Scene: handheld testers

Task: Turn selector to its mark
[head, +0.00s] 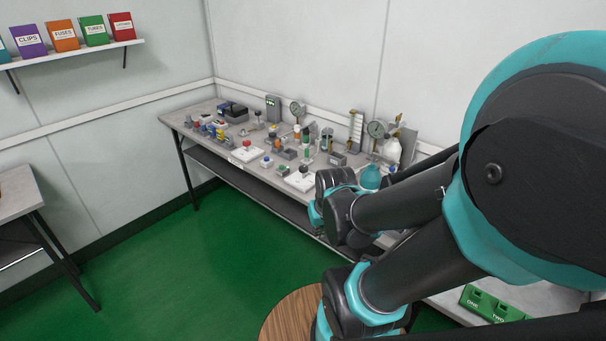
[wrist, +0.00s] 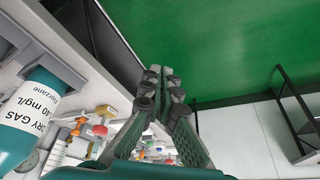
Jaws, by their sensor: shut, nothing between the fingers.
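Several small testers with coloured knobs stand on the grey workbench (head: 215,110) in the head view. They are too small there for me to tell which one is the selector, and no mark can be made out. My gripper (wrist: 163,84) shows in the wrist view with its dark fingers together and nothing between them. It is over the green floor and the bench edge in that picture, apart from the testers. In the head view my own arm hides the gripper and part of the bench.
A teal gas cylinder (wrist: 28,112) with a white label and some valves with an orange knob (wrist: 105,110) are at left in the wrist view. Gauges (head: 376,130) stand at the bench's back. A wooden round stool top (head: 290,318) is in front. The green floor at left is clear.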

